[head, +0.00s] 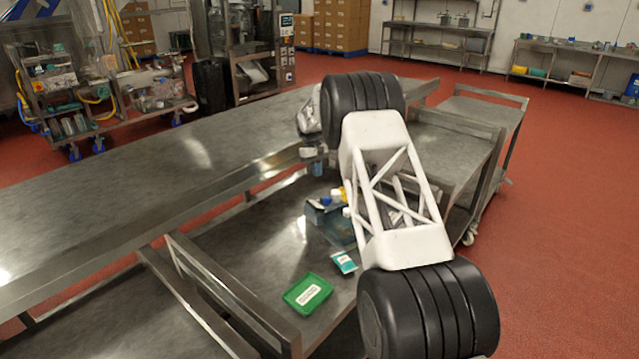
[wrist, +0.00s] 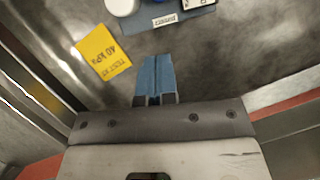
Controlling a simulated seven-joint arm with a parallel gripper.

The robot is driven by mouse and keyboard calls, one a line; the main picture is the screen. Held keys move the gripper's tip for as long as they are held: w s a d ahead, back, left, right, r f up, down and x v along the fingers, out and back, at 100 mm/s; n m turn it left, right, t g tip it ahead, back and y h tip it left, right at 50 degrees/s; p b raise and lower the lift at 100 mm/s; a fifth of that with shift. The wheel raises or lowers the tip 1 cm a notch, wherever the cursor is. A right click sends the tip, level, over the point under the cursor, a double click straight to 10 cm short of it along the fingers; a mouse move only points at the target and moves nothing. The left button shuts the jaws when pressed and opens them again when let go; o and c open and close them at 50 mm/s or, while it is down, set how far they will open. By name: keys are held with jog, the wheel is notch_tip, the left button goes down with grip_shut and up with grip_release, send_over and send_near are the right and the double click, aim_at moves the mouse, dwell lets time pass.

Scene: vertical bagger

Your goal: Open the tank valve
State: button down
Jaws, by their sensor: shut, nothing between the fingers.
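I cannot make out a tank valve in either view. My gripper (wrist: 155,75) points down over a grey metal surface in the wrist view. Its two blue fingers are together with nothing between them. In the head view my gripper (head: 317,169) shows small beneath the arm, above the lower cart by the long steel table, and the arm hides part of the area behind it.
A yellow card (wrist: 103,52) lies left of the fingers, and a blue-grey bin (wrist: 178,20) holding white containers is beyond them. On the steel cart are a green tray (head: 307,293) and a teal packet (head: 344,262). The long steel table (head: 130,190) is largely clear.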

jog(key=shift+v, duration=1.9)
jog(key=c, duration=1.4)
grip_release()
jog(key=shift+d, duration=0.1)
jog(key=shift+o, duration=0.2)
jog(key=m+t+y, duration=0.2)
jog(key=m+t, duration=0.2)
jog(key=m, duration=1.8)
send_over(326, 198)
notch_tip(326, 198, down, 3)
jog(key=shift+f, duration=3.9)
